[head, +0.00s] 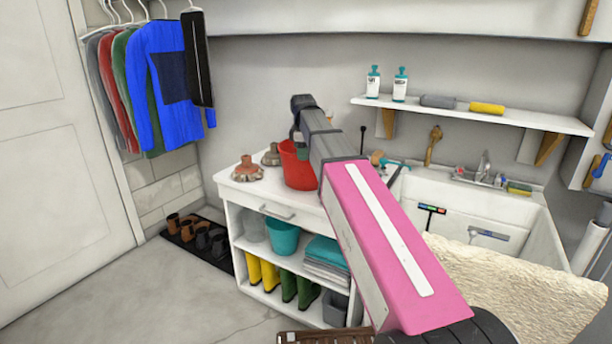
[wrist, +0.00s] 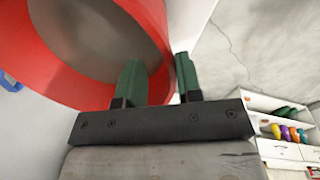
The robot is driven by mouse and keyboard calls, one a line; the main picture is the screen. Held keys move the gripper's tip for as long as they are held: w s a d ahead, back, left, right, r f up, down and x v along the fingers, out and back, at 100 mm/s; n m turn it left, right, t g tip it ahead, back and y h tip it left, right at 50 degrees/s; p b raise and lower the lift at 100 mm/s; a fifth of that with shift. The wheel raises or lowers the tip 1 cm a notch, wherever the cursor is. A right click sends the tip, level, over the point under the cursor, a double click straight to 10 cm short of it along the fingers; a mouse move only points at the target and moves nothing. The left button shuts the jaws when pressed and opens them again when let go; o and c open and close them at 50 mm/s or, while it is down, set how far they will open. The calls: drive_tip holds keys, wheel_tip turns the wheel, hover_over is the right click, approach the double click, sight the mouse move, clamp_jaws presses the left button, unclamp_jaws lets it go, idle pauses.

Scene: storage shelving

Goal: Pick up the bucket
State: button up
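A red bucket (head: 296,168) stands on the white cabinet top, partly hidden behind my arm in the head view. In the wrist view the bucket (wrist: 75,85) is large, with its grey inside and red wall showing. My gripper (wrist: 158,60) is open, with its two green fingers apart. The bucket's wall shows between the fingers: the left finger overlaps the inside and the right finger lies beyond the outer edge. I cannot tell whether either finger touches the wall.
The white cabinet (head: 232,188) also bears brown-handled objects (head: 247,169). Its shelves hold a teal bucket (head: 283,237), folded towels (head: 325,260) and boots. A sink (head: 500,213) is at the right, under a wall shelf (head: 470,113). Open floor (head: 150,285) lies at the left.

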sight(303, 162)
drive_tip(key=shift+w+a+f, duration=0.1)
drive_tip(key=shift+f, duration=1.05)
drive_tip(key=shift+w+a+f, duration=0.1)
drive_tip(key=shift+f, duration=1)
clamp_jaws()
drive_tip(key=shift+r, duration=0.15)
